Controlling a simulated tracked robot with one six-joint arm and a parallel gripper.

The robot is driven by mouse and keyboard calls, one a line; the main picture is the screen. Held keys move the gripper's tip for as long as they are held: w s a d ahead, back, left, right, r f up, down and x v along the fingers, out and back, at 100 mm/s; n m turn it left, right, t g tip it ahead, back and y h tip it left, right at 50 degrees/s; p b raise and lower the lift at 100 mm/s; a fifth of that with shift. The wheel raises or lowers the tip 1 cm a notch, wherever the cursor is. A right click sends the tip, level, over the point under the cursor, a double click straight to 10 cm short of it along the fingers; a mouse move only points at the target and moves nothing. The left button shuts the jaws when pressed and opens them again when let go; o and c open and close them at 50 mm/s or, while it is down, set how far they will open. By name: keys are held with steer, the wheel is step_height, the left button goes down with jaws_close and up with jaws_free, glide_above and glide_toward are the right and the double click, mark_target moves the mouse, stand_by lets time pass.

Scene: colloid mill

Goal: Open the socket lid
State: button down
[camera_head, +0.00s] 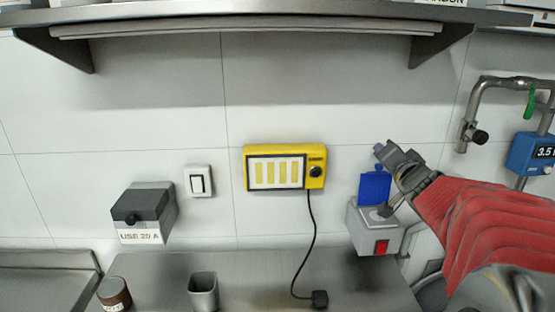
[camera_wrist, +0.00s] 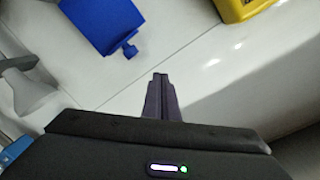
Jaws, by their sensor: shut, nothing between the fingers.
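A grey wall box (camera_head: 362,235) with a red switch stands at the right. A blue lid (camera_head: 374,187) stands upright above it, and it also shows in the wrist view (camera_wrist: 103,22) with a small blue knob on its edge. My gripper (camera_head: 380,149) is shut and empty, just above the blue lid. Its dark fingers are together in the wrist view (camera_wrist: 161,80), apart from the lid. My wrist partly hides the lid's right side. At the left, another wall box (camera_head: 143,212) has a dark lid, a black knob and a white label.
A yellow unit (camera_head: 315,155) with a black cable hangs mid-wall, right of a white switch (camera_head: 198,181). A grey cup (camera_head: 203,291) and a brown jar (camera_head: 114,294) are at the front left. A metal shelf (camera_head: 250,17) crosses above. A pipe (camera_head: 487,95) with a blue gauge is at the right.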

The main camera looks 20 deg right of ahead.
steer(key=s+d+f+m+t+y, duration=0.1)
steer(key=s+d+f+m+y, duration=0.2)
steer(key=s+d+f+y, duration=0.3)
steer(key=s+d+y, duration=0.1)
steer(key=s+y, duration=0.1)
steer(key=shift+m+t+y, duration=0.3)
steer(key=shift+y, duration=0.1)
glide_above(376, 186)
steer(key=s+d, duration=0.1)
steer(key=d, duration=0.2)
steer(key=shift+s+a+f, duration=0.1)
steer(key=shift+s+f, duration=0.05)
steer(key=shift+f, duration=0.1)
steer(key=shift+s, duration=0.1)
